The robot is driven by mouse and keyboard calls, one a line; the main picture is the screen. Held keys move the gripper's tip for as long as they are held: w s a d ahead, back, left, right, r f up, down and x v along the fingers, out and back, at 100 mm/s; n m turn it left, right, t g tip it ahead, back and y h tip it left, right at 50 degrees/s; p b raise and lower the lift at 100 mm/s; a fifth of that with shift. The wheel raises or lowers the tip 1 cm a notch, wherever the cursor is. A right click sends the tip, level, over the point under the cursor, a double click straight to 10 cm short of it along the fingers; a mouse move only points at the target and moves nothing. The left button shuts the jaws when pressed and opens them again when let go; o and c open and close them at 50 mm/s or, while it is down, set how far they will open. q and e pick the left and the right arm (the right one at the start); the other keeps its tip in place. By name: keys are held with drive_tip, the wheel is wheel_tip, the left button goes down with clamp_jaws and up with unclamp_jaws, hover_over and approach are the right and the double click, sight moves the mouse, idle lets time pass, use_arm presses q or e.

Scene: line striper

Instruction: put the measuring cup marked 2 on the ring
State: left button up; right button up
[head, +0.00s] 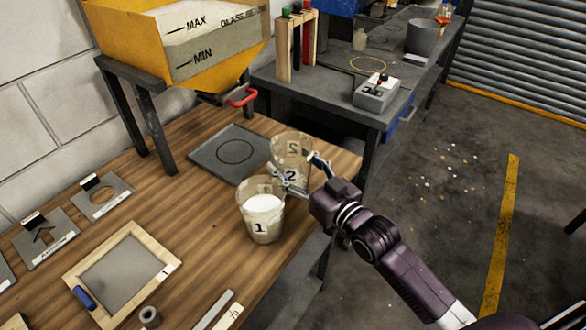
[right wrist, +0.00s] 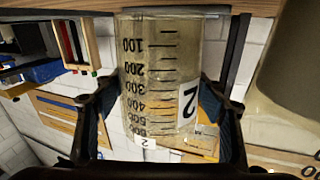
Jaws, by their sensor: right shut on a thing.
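The clear measuring cup marked 2 (head: 291,152) looks empty and upright, at the wooden table's right part. My right gripper (head: 302,177) is shut on it; in the right wrist view its fingers grip both sides of the cup (right wrist: 160,80), which appears upside down there. Whether its base touches the table is hidden. The cup marked 1 (head: 262,222), holding white powder, stands in front and partly covers it. A thin black ring (head: 235,151) is drawn on a dark plate behind and left of the cups. A yellow ring (head: 368,65) lies on the grey bench behind. My left gripper is not in view.
A yellow hopper (head: 180,50) with a red handle (head: 241,97) stands behind the dark plate (head: 202,157). The grey bench holds a wooden rack (head: 297,45), a scale-like box (head: 376,93) and a grey bucket (head: 424,42). Stencil plates and a framed screen (head: 122,270) lie at left.

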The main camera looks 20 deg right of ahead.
wheel_tip(320, 180, up, 18)
drive_tip(key=shift+f, duration=0.15)
